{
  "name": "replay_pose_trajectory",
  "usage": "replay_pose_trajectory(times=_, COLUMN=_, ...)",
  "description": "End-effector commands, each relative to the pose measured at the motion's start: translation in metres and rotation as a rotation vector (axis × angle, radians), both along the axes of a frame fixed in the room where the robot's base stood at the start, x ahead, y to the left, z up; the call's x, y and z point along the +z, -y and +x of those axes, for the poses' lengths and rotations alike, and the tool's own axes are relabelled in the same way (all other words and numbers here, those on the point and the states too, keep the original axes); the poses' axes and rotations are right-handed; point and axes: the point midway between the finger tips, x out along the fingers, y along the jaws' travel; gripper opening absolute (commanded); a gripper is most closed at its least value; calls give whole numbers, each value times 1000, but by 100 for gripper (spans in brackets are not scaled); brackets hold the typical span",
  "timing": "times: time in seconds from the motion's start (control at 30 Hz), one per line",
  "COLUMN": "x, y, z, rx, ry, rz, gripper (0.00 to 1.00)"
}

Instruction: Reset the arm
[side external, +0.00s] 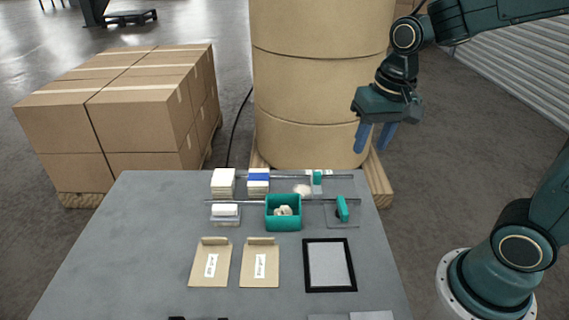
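My gripper (374,138) hangs in the air at the upper right, above the back right part of the grey table (160,225). Its two blue fingers point down and stand apart. Nothing shows between them. It is clear of everything on the table.
The table holds white stacks (223,182), a teal bin (283,213) with pale pieces, thin rails with teal sliders (342,208), two kraft envelopes (210,263) and a black-framed panel (330,265). Behind stand a large kraft roll (315,85) and boxes (140,110) on a pallet.

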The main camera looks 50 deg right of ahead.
Motion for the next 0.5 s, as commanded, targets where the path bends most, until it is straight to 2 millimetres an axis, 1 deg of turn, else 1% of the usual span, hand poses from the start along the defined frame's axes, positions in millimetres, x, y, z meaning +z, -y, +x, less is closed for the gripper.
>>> replay_pose_trajectory(times=0.03, x=7, y=-1, z=-7, rx=29, ry=25, rz=-6, gripper=38)
replay_pose_trajectory(times=0.2, x=24, y=-5, z=-31, rx=131, ry=93, rz=-29, gripper=38)
replay_pose_trajectory(times=0.5, x=43, y=-10, z=-72, rx=307, ry=213, rz=-83, gripper=38)
